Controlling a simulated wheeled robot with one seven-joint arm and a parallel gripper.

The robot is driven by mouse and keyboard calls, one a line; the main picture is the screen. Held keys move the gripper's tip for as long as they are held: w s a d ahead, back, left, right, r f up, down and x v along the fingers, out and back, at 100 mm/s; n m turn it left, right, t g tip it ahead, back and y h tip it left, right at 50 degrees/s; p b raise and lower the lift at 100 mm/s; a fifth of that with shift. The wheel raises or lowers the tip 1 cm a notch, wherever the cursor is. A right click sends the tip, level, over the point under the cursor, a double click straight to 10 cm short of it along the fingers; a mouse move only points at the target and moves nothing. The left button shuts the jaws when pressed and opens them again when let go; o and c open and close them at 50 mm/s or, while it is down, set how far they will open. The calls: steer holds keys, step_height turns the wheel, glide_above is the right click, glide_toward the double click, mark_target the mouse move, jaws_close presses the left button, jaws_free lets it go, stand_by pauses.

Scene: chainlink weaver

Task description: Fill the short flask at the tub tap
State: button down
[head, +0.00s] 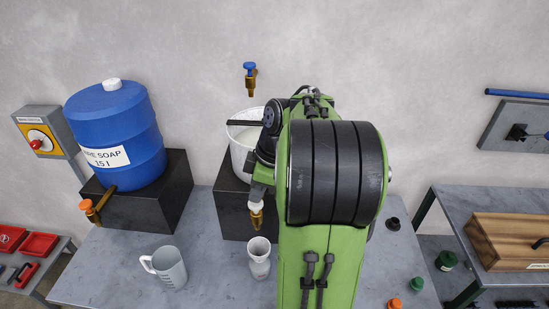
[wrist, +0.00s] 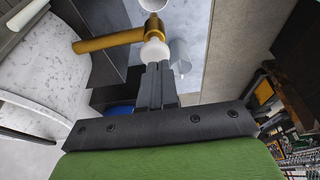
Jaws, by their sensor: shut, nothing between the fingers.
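The white tub (head: 240,152) stands on a black block against the wall, partly hidden by my arm. Its brass tap (head: 256,220) with a white knob sticks out at the front; the tap also shows in the wrist view (wrist: 110,40). A short pale flask (head: 259,262) stands upright on the table below the tap spout. Its liquid level cannot be made out. My gripper (wrist: 154,68) is shut and empty, its fingertips at the tap's white knob (wrist: 154,50), seemingly touching it. In the head view my arm hides most of the gripper.
A clear measuring jug (head: 167,268) stands left of the flask. A blue soap barrel (head: 115,135) with an orange-knobbed tap is on a black block at the left. Small caps (head: 394,303) lie at the right. A blue-handled wall tap (head: 250,75) is above the tub.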

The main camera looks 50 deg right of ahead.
steer(key=p+v, duration=0.3)
steer(key=v, duration=0.8)
steer(key=shift+s+r, duration=0.15)
steer(key=shift+r, duration=0.05)
